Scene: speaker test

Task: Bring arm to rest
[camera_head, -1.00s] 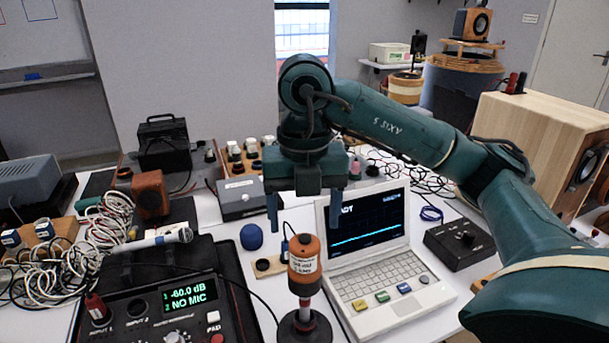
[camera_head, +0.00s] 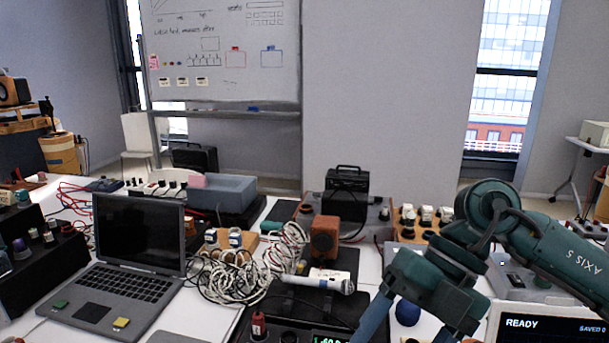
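The fingertips run near or past the bottom edge. My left gripper is not in view.
The table is crowded: a dark laptop (camera_head: 138,235), tangled white cable (camera_head: 235,275), a microphone (camera_head: 325,284), an orange block (camera_head: 324,236) and a black case (camera_head: 346,194). A whiteboard (camera_head: 222,50) stands behind. Open air lies above the table.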

